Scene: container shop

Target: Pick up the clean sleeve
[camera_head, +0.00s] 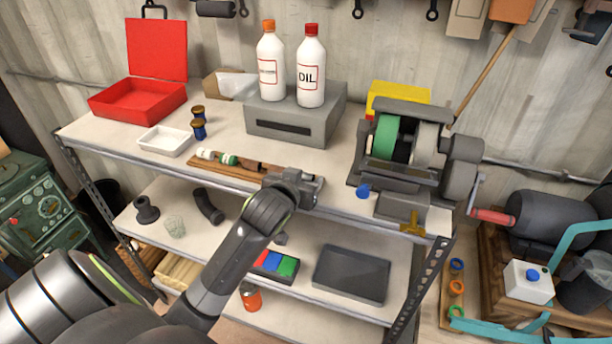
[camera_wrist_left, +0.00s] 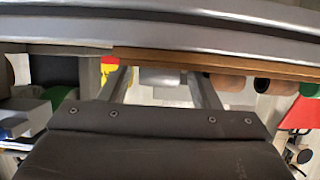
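A wooden rack (camera_head: 222,168) lies along the front of the bench top in the head view, with several small cylinders on it. They include white and green ones (camera_head: 228,159) and a brown one (camera_head: 250,164). I cannot tell which piece is the clean sleeve. My left gripper (camera_head: 314,184) is at the bench's front edge, just right of the rack's right end. In the left wrist view the two fingers (camera_wrist_left: 163,88) stand apart with nothing held between them. The rack's wooden strip (camera_wrist_left: 200,62) and a brown cylinder (camera_wrist_left: 230,82) also show there. My right gripper is out of view.
A grey box (camera_head: 290,122) with two bottles stands behind the gripper. A bench grinder (camera_head: 410,150) stands to the right. A white tray (camera_head: 166,140), two dark brown-topped pieces (camera_head: 198,122) and a red toolbox (camera_head: 138,98) are left. A lower shelf holds a dark tray (camera_head: 350,274).

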